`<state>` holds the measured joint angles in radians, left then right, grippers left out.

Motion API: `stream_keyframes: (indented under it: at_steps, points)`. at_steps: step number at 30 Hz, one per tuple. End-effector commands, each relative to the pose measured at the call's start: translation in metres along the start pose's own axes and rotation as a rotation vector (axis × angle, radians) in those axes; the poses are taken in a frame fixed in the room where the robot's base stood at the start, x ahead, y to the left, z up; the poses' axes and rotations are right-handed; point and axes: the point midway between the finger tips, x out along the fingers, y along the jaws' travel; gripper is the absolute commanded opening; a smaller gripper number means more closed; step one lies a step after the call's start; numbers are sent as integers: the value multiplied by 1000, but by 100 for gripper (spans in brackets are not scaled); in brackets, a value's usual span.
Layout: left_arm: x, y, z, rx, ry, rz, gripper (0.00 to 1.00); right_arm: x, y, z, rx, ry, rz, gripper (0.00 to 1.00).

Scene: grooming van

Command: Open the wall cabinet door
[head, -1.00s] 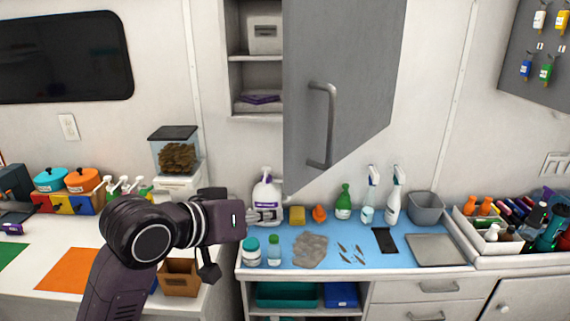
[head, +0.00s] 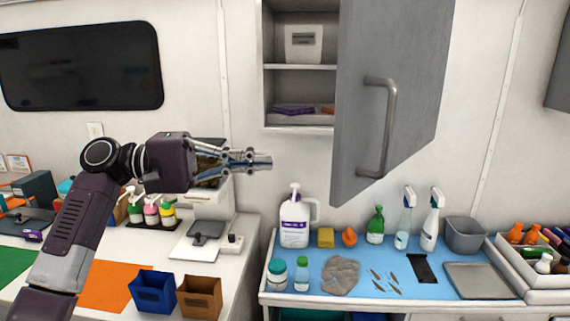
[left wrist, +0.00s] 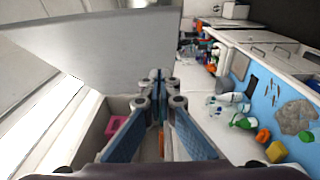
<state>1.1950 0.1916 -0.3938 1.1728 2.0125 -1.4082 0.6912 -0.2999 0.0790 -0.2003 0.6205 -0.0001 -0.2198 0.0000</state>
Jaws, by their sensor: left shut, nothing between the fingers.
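The wall cabinet (head: 268,100) hangs above the blue counter, and its left part is uncovered. Its grey door (head: 410,60) stands partly open, swung out toward me, and hides the right part of the cabinet. A vertical bar handle (head: 388,130) is on the door's outer face. My left gripper (head: 264,160) is shut and empty, just below the cabinet's lower left corner, apart from the handle. In the left wrist view, its fingers (left wrist: 158,82) point toward the inner side of the door (left wrist: 100,48). My right gripper is not in view.
Inside the cabinet are a white bin (head: 304,44) and purple folded cloth (head: 293,109). Below, the blue counter mat (head: 330,292) holds a white jug (head: 295,222), spray bottles (head: 431,222) and a grey bin (head: 464,233).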

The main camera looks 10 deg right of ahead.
Motion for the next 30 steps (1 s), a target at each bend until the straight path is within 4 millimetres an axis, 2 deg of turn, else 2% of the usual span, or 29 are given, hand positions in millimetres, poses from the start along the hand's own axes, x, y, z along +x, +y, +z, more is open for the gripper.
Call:
stream_keyframes:
  at_steps: [12,21,30]
  points:
    - [89,4,1,0,-3,-2,0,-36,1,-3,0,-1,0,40]
    - [111,1,25,2,0,-2,0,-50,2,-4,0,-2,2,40]
    - [116,-1,29,2,0,-2,0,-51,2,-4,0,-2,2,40]
